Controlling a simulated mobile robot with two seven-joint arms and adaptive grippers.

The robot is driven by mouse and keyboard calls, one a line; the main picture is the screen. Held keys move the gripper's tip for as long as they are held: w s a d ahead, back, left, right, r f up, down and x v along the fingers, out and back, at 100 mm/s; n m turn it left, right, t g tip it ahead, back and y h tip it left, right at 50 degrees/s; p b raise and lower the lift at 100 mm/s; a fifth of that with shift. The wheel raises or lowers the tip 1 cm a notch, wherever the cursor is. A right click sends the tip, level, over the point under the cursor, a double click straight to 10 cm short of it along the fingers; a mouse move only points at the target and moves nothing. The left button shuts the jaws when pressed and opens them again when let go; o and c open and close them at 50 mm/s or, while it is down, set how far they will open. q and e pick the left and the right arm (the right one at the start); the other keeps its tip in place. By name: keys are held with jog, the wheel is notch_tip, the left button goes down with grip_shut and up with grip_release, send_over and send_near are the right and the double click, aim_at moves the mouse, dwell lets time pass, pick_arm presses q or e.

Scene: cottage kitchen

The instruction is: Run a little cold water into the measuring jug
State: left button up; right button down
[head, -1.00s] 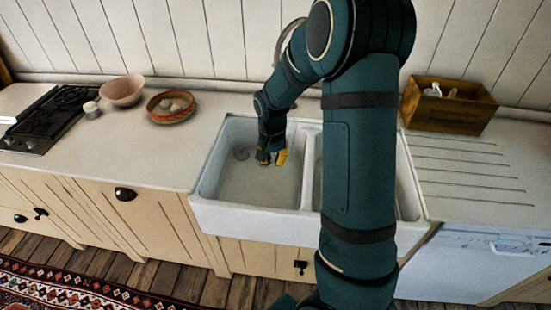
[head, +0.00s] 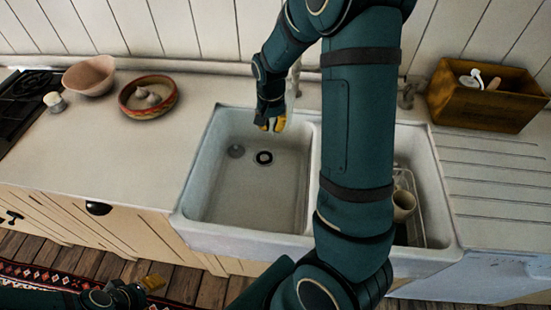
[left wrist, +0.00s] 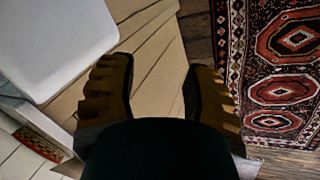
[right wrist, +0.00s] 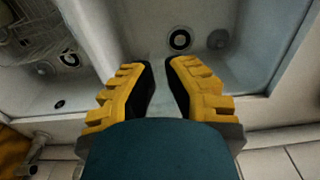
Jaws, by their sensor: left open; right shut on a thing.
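My right gripper (head: 270,124) is over the back of the left sink basin (head: 225,190), near a tap (head: 294,80). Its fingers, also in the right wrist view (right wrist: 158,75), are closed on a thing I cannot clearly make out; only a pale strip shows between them. No measuring jug can be clearly recognised. A beige cup-like vessel (head: 404,204) sits in the right basin, partly behind my arm. A second tap (head: 408,92) stands behind that basin. My left gripper (head: 150,284) is open and empty, low in front of the cabinets; it also shows in the left wrist view (left wrist: 158,75).
A wire rack (head: 420,220) is in the right basin. A wooden box (head: 480,105) stands right of the sink. A pink bowl (head: 90,76), a patterned bowl (head: 148,97) and a small white pot (head: 54,102) stand left. The counter between them and the sink is clear.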

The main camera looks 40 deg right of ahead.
notch_tip(320, 180, down, 22)
jog(key=b, duration=1)
jog(key=shift+s+a+f+b, duration=0.1)
jog(key=shift+b, duration=0.3)
jog(key=c, duration=1)
grip_release()
jog(key=shift+c, duration=0.2)
